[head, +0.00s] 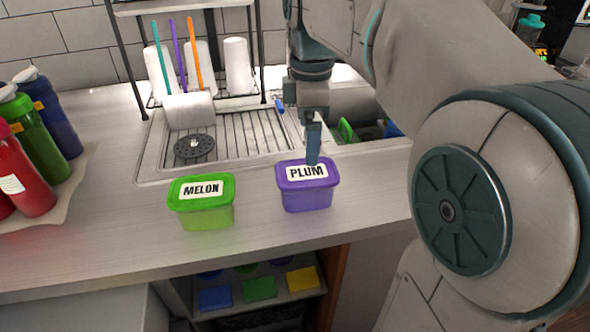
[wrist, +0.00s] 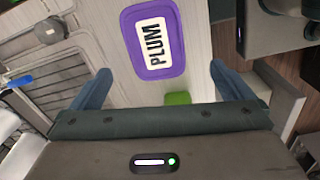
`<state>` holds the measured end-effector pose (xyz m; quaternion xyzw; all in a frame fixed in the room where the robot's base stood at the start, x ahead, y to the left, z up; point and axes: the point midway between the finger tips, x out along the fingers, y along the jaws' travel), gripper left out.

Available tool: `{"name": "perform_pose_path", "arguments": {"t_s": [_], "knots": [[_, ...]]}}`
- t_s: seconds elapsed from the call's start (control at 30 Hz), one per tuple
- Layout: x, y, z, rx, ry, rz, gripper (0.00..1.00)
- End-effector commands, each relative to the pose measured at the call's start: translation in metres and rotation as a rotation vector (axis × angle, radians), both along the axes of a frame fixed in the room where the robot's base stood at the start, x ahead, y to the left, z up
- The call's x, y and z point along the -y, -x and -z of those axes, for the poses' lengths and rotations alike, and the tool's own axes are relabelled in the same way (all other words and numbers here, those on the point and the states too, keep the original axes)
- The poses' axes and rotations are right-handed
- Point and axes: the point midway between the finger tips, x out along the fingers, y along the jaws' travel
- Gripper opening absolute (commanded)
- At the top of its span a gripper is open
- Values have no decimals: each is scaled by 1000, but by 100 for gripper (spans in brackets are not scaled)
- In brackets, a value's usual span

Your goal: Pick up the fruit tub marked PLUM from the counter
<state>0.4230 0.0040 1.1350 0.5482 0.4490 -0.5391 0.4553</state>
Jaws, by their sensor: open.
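The fruit tub marked PLUM (head: 307,196) is purple with a white label on its lid. It stands upright on the counter (head: 120,235), right of the green tub marked MELON (head: 205,215). In the wrist view the PLUM lid (wrist: 177,62) lies ahead of my gripper, and a bit of green tub (wrist: 178,98) shows below it. My gripper (head: 313,150) points down over the back of the PLUM tub. In the wrist view my gripper (wrist: 154,82) has its two fingers wide apart with nothing between them. Contact with the tub cannot be told.
A metal drainer (head: 240,135) with a black round strainer (head: 194,148) lies behind the tubs. White cups (head: 238,65) and coloured straws stand behind it. Several bottles (head: 35,120) stand on a tray at the left. An open shelf (head: 300,285) lies below the counter.

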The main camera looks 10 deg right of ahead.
Motion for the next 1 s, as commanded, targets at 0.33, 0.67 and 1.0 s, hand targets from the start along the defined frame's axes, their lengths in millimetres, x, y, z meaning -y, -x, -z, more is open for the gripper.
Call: {"name": "perform_pose_path", "arguments": {"t_s": [0.33, 0.67, 1.0], "knots": [[1, -7, 28, -20, 2, -109, 100], [1, -8, 78, -17, 2, -106, 100], [2, -9, 117, -19, 2, -106, 100]]}}
